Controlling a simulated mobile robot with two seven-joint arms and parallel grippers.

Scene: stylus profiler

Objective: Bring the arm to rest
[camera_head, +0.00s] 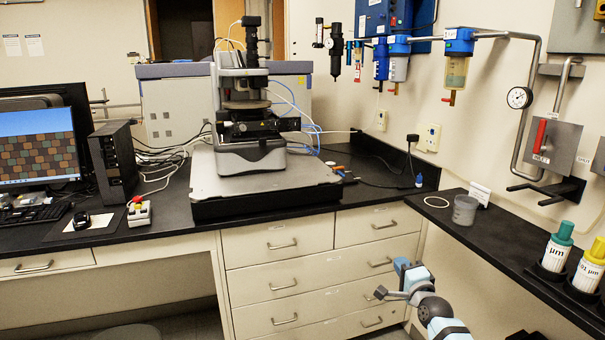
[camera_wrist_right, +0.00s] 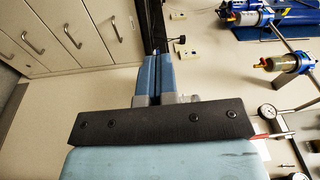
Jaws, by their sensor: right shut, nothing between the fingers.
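My right arm (camera_head: 440,318) reaches in from the bottom right in the head view, in front of the cream drawers and below the bench top. Its gripper (camera_head: 382,293) points left and is apart from the drawer fronts as far as I can tell. In the right wrist view the two blue fingers (camera_wrist_right: 152,68) lie against each other, shut and empty. My left gripper is in neither view.
The stylus profiler (camera_head: 262,160) stands on a thick slab on the black bench. A monitor (camera_head: 38,145) is at left. The right-hand bench holds a grey cup (camera_head: 465,209), a teal-capped bottle (camera_head: 556,250) and a yellow-capped bottle (camera_head: 589,268). Drawers (camera_head: 285,265) sit below the bench.

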